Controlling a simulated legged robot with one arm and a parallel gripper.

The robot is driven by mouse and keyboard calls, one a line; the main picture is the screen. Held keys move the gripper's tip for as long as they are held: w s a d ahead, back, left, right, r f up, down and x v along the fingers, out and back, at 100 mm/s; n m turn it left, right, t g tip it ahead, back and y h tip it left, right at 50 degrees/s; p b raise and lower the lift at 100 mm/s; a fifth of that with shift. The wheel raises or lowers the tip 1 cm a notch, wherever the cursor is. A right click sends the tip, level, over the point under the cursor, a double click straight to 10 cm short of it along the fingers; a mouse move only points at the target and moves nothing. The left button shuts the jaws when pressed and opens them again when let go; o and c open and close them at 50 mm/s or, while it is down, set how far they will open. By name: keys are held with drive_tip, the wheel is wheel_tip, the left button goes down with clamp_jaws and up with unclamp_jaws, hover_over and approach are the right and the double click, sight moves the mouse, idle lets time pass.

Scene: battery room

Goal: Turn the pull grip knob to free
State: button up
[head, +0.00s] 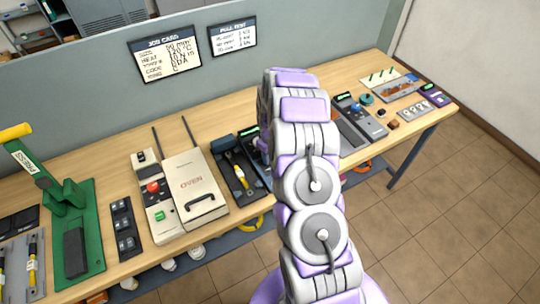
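No knob here can be read as the pull grip knob for certain. A blue knob (355,107) stands on a long grey device (363,120) just right of my arm. Its setting is too small to read. Part of that device's left side is close behind my arm. My arm rises through the middle of the head view and bends over at the top, toward the bench. My gripper is hidden behind the arm links, so its fingers and anything between them do not show.
The wooden bench (105,158) runs along a grey partition. A green press (75,215), a white oven (193,185) and a black tray with a yellow-handled tool (240,175) stand left of my arm. Small blocks (392,124) and a purple device (434,95) lie right. Tiled floor (440,215) is clear.

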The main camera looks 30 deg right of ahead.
idle(0.4)
drive_tip(key=o, duration=1.1)
drive_tip(key=shift+d, duration=0.1)
drive_tip(key=shift+c, duration=0.2)
wheel_tip(320, 180, up, 17)
drive_tip(key=shift+r+p, duration=0.15)
drive_tip(key=shift+p, duration=0.3)
